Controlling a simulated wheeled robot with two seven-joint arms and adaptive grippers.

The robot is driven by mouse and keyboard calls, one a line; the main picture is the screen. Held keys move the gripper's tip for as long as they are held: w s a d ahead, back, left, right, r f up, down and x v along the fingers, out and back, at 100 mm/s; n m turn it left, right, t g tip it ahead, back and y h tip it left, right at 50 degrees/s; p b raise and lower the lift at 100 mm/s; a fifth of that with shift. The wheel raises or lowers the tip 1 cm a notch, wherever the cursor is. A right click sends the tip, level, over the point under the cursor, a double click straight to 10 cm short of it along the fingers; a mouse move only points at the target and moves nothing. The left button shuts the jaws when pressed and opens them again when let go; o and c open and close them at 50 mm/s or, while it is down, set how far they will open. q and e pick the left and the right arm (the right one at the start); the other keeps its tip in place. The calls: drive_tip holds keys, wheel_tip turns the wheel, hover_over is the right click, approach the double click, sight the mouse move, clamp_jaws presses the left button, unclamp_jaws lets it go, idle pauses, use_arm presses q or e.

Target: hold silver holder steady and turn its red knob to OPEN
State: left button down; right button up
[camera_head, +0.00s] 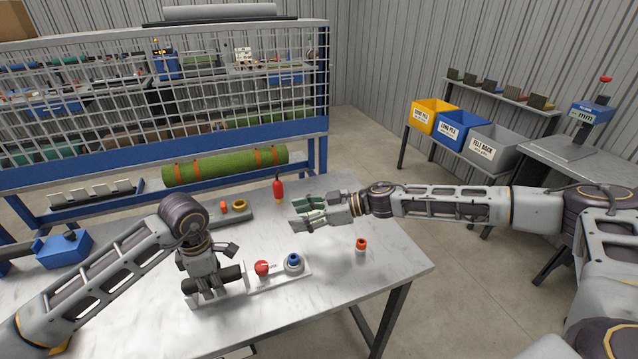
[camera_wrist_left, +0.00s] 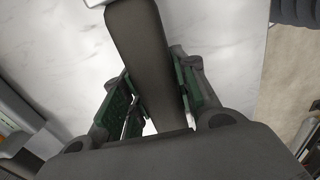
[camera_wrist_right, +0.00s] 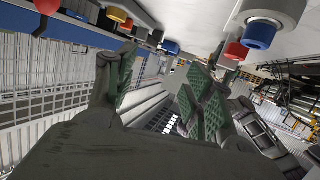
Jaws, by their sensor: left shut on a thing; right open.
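The silver holder (camera_head: 277,281) lies on the workbench, with a dark grip (camera_head: 232,277) at its left end. The red knob (camera_head: 262,268) stands near its middle, beside a blue-ringed silver fitting (camera_head: 293,262). My left gripper (camera_head: 205,288) is shut on the dark grip; the left wrist view shows the dark bar (camera_wrist_left: 143,60) between its green pads. My right gripper (camera_head: 298,213) is open and empty, above the table behind the fitting and apart from the holder. The right wrist view shows the red knob (camera_wrist_right: 236,51) and the fitting (camera_wrist_right: 270,18) at its upper right. Any OPEN marking is unreadable.
A small red-and-white part (camera_head: 361,246) stands right of the holder. A red bottle (camera_head: 278,190) and a grey tray (camera_head: 234,220) with orange parts are behind. A blue device (camera_head: 63,248) is at the left. The right front of the workbench (camera_head: 385,270) is clear.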

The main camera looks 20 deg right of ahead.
drive_tip(key=w+d+r+m+t+h, duration=0.1)
drive_tip(key=w+d+m+t+h, duration=0.2)
drive_tip(key=w+d, duration=0.6)
drive_tip(key=shift+w+d+m+t+h, duration=0.3)
drive_tip(key=shift+w+m+t, duration=0.7)
drive_tip(key=shift+m+t, duration=0.35)
